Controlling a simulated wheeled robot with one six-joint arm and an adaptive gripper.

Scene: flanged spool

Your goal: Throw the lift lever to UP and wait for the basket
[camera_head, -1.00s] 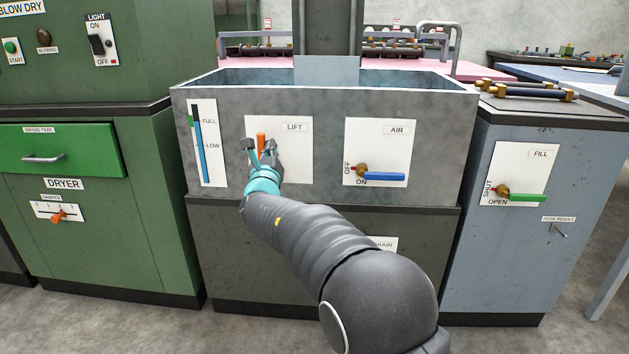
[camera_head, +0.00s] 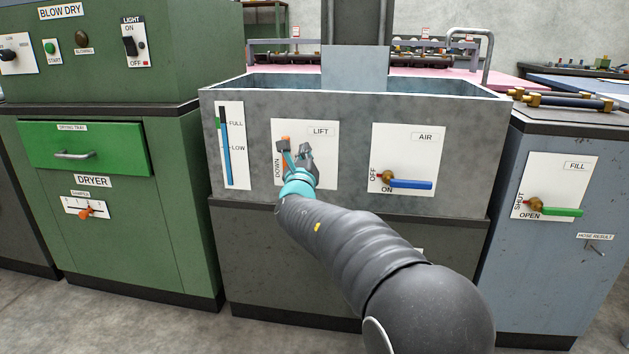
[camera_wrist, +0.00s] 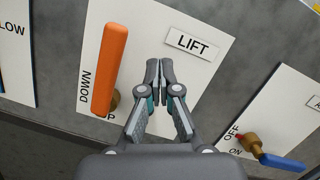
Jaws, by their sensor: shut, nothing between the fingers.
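The lift lever has an orange handle (camera_wrist: 111,68) on a brass pivot (camera_wrist: 119,97), on the white LIFT plate (camera_wrist: 200,70). The handle points up from the pivot, beside the word DOWN. Below the pivot only a letter P shows; the rest of that label is hidden. In the head view the orange handle (camera_head: 286,139) shows partly behind my gripper (camera_head: 294,150). In the wrist view my gripper (camera_wrist: 160,76) is shut and empty, to the right of the handle with a visible gap. I cannot see a basket; the tank's inside (camera_head: 285,84) is mostly hidden.
The AIR valve with a blue handle (camera_head: 410,184) is right of the LIFT plate. A level gauge (camera_head: 226,145) is to its left. The green dryer cabinet (camera_head: 130,210) stands left, and a blue-grey cabinet with the FILL valve (camera_head: 555,211) stands right.

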